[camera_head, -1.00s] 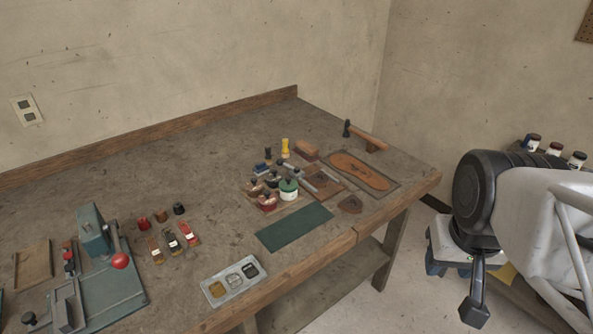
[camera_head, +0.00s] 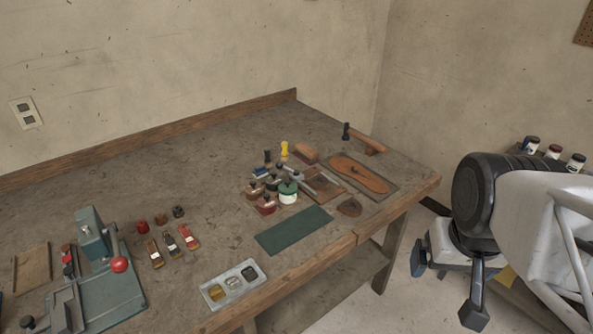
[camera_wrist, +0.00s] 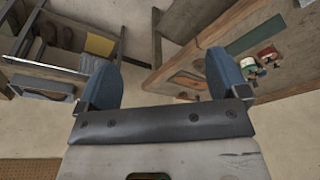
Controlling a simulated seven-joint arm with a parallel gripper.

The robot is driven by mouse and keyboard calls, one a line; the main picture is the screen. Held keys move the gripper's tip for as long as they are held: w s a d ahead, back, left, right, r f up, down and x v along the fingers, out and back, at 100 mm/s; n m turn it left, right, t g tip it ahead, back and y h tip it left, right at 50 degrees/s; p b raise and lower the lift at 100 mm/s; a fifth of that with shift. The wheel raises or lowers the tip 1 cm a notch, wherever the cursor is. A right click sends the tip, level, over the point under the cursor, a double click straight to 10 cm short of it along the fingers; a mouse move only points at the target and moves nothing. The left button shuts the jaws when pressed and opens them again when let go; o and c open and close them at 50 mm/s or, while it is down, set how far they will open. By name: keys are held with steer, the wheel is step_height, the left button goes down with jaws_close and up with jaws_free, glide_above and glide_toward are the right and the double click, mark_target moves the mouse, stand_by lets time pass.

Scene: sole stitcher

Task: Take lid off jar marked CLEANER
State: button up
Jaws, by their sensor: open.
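A small white jar with a green lid (camera_head: 288,193) stands upright in the cluster of tools on the workbench. In the wrist view a white jar with a green top (camera_wrist: 247,67) shows at the right. No label is readable, so I cannot tell which jar is marked CLEANER. My gripper (camera_head: 458,264) hangs off the bench's right side, over the floor and well away from the jars. In the wrist view its blue fingers (camera_wrist: 163,75) are wide apart with nothing between them.
A shelf unit (camera_wrist: 62,40) stands left in the wrist view. Bare floor lies between.

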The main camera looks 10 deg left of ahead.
steer(key=n+g, duration=0.3)
steer(key=n, duration=1.3)
glide_above(288, 180)
steer(key=f, duration=1.2)
steer(key=shift+s+d, duration=0.2)
steer(key=shift+d, duration=0.05)
steer(key=shift+w+a+f, duration=0.15)
steer(key=shift+w+a, duration=0.05)
steer(key=shift+a, duration=0.05)
steer(key=shift+f, duration=0.1)
